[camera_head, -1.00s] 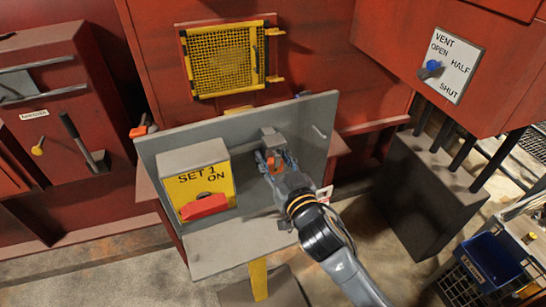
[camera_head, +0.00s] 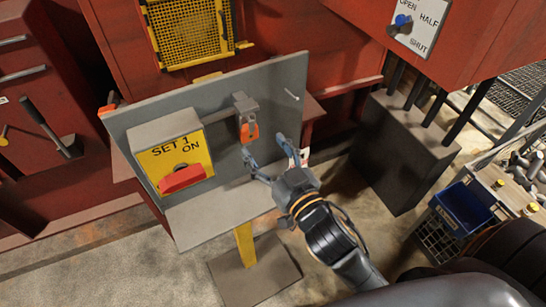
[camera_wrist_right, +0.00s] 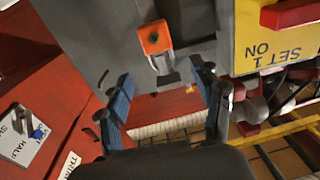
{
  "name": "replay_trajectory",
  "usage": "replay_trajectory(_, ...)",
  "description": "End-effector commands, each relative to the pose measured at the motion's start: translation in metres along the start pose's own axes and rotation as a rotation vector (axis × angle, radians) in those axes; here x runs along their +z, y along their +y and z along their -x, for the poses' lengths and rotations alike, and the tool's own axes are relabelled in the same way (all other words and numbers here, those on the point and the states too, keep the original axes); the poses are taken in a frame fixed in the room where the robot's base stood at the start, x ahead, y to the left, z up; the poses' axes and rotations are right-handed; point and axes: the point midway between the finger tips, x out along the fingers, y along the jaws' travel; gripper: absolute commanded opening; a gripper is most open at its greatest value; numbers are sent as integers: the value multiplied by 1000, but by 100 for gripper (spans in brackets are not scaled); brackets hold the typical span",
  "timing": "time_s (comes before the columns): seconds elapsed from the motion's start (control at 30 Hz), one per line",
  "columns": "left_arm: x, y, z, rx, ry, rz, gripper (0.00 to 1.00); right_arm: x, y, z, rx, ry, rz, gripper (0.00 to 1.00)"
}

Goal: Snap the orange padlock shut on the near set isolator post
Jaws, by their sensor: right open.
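The orange padlock (camera_head: 248,131) hangs at the grey isolator post (camera_head: 244,104) on the upright grey panel. It also shows in the right wrist view (camera_wrist_right: 154,38). I cannot tell whether its shackle is closed. My right gripper (camera_head: 266,149) is open and empty, below and right of the padlock, apart from it. In the right wrist view its blue-grey fingers (camera_wrist_right: 163,88) stand wide with nothing between them. The yellow "SET 1 ON" isolator box (camera_head: 182,155) with a red handle (camera_head: 182,179) is left of the padlock. My left gripper is not in view.
The grey panel (camera_head: 150,112) has a shelf (camera_head: 215,218) along its bottom and stands on a yellow post (camera_head: 245,245). A yellow mesh guard (camera_head: 187,30) is behind. A vent dial plate (camera_head: 418,27) is at upper right. A blue bin (camera_head: 465,209) stands at right.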

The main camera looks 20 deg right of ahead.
Motion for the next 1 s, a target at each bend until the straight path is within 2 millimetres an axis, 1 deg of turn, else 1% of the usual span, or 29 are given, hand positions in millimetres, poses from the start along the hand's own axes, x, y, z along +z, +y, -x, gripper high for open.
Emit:
replay_trajectory(0.03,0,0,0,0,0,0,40,1,0,8,0,-2,-2,66)
replay_trajectory(0.1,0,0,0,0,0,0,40,1,0,16,1,-2,-1,66)
replay_trajectory(0.2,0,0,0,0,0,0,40,0,0,24,1,0,0,66)
replay_trajectory(0.3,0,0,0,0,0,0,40,0,0,28,1,0,0,66)
replay_trajectory(0.87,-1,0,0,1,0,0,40,0,0,30,1,-1,1,66)
replay_trajectory(0.97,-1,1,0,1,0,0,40,8,5,30,20,-38,2,66)
replay_trajectory(1.0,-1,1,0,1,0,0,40,16,10,31,37,-75,1,66)
